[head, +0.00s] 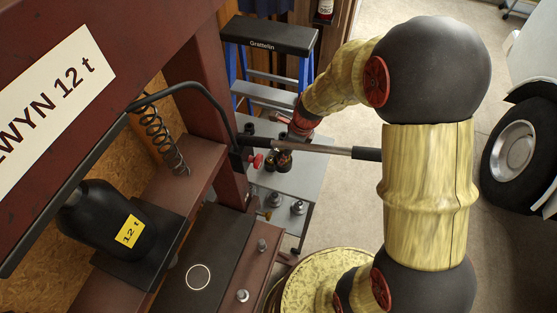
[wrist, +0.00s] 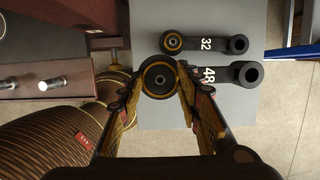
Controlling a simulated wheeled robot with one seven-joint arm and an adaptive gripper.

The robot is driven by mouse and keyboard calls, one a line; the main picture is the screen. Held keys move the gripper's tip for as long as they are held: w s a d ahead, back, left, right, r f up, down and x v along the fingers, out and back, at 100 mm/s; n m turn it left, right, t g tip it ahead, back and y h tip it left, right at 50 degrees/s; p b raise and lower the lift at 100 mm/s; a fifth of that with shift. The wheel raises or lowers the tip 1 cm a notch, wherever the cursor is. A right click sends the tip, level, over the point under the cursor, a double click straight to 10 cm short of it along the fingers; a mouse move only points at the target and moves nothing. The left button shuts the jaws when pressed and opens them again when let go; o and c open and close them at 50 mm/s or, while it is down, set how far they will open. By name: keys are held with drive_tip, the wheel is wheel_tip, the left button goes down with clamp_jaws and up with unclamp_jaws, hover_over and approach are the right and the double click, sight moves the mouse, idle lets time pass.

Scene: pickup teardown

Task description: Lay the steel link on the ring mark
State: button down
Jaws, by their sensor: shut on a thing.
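My gripper (wrist: 160,85) is shut on the large round end of a dark link (wrist: 232,76) marked 48, with a finger on each side of it. The link's narrow end points right in the wrist view, over a grey bench top. I cannot tell whether it touches the bench. A second dark link (wrist: 206,44) marked 32 lies beside it. In the head view my gripper (head: 284,156) is over the grey bench (head: 316,160), and the links are mostly hidden. The white ring mark (head: 198,277) is on a dark plate at the lower middle, with nothing on it.
A dark red press frame (head: 192,92) with a black 12 t jack (head: 103,216) stands at left. Steel pins (head: 242,295) stand beside the plate. A blue step ladder (head: 268,38) is behind.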

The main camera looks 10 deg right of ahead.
drive_tip(key=shift+w+f+b, duration=0.1)
drive_tip(key=shift+f+b, duration=0.9)
drive_tip(key=shift+f, duration=2.85)
drive_tip(key=shift+f, duration=0.1)
drive_tip(key=c, duration=1.3)
unclamp_jaws()
drive_tip(key=shift+f, duration=0.1)
drive_tip(key=shift+o, duration=0.2)
